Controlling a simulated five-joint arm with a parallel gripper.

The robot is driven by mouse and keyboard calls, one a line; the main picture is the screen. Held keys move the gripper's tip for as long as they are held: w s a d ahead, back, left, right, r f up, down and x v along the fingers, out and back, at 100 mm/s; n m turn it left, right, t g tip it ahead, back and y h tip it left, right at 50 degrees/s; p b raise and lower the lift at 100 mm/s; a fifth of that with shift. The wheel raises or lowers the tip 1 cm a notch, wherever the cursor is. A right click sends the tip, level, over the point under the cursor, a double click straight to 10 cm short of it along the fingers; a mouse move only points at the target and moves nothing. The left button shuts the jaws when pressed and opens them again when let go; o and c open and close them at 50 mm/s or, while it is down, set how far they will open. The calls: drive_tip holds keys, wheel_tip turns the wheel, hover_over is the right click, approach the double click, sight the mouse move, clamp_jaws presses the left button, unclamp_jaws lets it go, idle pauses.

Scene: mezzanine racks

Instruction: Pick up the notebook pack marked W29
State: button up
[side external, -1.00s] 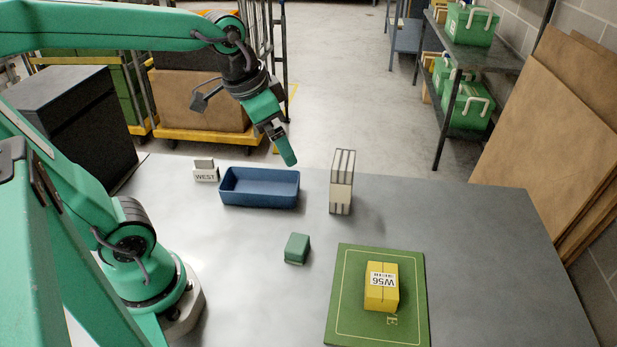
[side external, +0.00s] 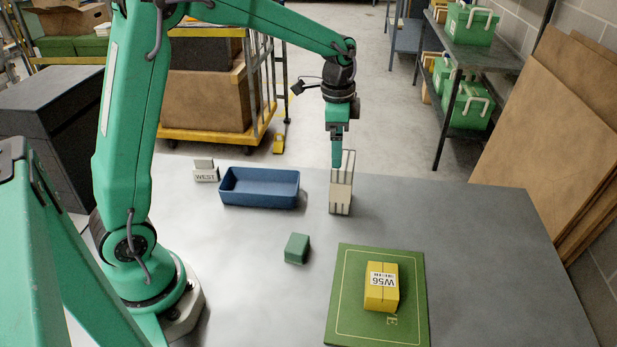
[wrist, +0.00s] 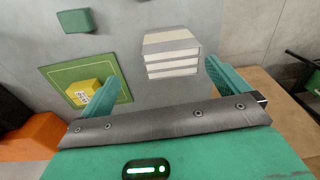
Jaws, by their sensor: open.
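A pale pack with dark stripes (side external: 341,192) stands upright on the grey table; it looks like a notebook pack, but I cannot see a W29 mark on it. In the wrist view the pack (wrist: 171,52) shows between my two green fingers, nearer the right one. My gripper (side external: 337,158) points down at the pack's top and overlaps it in the side view. It is open, and I see no contact with the pack. A yellow pack marked W56 (side external: 381,295) lies on a green mat (side external: 345,330).
A blue tray (side external: 260,202) and a sign reading WEST (side external: 206,175) stand left of the pale pack. A small green block (side external: 297,248) lies in front. The table is clear to the right. Brown boards (side external: 540,130) lean beyond the right edge.

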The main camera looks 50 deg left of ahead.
sight(343, 174)
drive_tip(key=shift+m+g, duration=0.3)
drive_tip(key=shift+m, duration=0.2)
drive_tip(key=shift+w+a+f, duration=0.15)
drive_tip(key=shift+w+f, duration=0.5)
drive_tip(key=shift+f, duration=0.2)
drive_tip(key=shift+w+a+f, duration=0.1)
drive_tip(key=shift+w+f, duration=0.5)
drive_tip(key=shift+f, duration=0.25)
drive_tip(key=shift+f, duration=1.3)
drive_tip(key=shift+d+f, duration=0.1)
drive_tip(key=shift+f, duration=2.45)
drive_tip(key=shift+c, duration=0.2)
drive_tip(key=c, duration=1.1)
drive_tip(key=shift+c, duration=0.3)
